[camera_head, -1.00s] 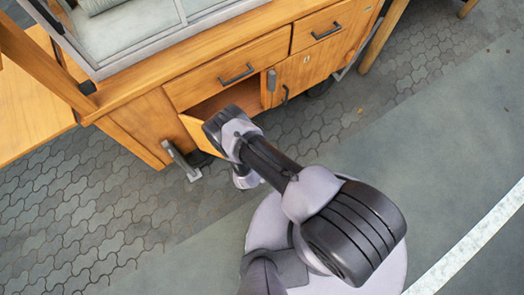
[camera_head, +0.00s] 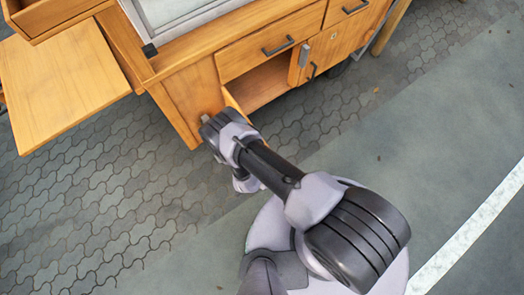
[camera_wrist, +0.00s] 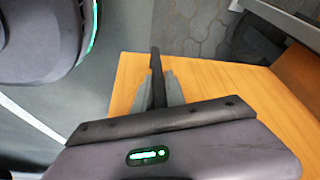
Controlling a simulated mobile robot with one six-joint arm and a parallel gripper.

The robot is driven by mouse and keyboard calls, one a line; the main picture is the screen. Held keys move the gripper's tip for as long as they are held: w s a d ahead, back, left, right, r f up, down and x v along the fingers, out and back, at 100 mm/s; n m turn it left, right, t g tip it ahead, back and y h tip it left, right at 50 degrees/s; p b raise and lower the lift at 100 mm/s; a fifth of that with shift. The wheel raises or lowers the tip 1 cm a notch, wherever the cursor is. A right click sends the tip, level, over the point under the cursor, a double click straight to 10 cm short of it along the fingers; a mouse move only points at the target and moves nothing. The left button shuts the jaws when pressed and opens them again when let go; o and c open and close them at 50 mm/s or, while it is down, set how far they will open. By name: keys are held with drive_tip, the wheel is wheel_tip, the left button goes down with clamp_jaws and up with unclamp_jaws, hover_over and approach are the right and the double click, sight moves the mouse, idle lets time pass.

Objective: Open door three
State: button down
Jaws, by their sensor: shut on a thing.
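The cart's wooden lower door stands swung outward. Its edge (camera_head: 232,101) shows beside my wrist in the head view, and its wooden face (camera_wrist: 215,85) fills the middle of the wrist view. The compartment behind it (camera_head: 264,84) is open to view and looks empty. In the wrist view my gripper (camera_wrist: 159,88) is shut on the door's dark bar handle (camera_wrist: 155,62). In the head view my own wrist hides the fingers, the handle and most of the door. I cannot read a number on this door.
A closed door (camera_head: 340,47) with a dark handle and a small pale label is to the right. Drawers (camera_head: 268,46) sit above. A wooden side shelf (camera_head: 65,88) juts out at the left. Paving (camera_head: 110,200) left of my base is clear.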

drive_tip(key=shift+s+f, duration=0.1)
drive_tip(key=shift+s, duration=0.4)
drive_tip(key=shift+d, duration=0.1)
drive_tip(key=c, duration=1.6)
unclamp_jaws()
drive_tip(key=shift+o, duration=0.8)
drive_tip(key=shift+w, duration=0.1)
drive_tip(key=p+v, duration=0.8)
drive_tip(key=v, duration=0.9)
drive_tip(key=shift+r, duration=0.25)
drive_tip(key=shift+a, duration=0.25)
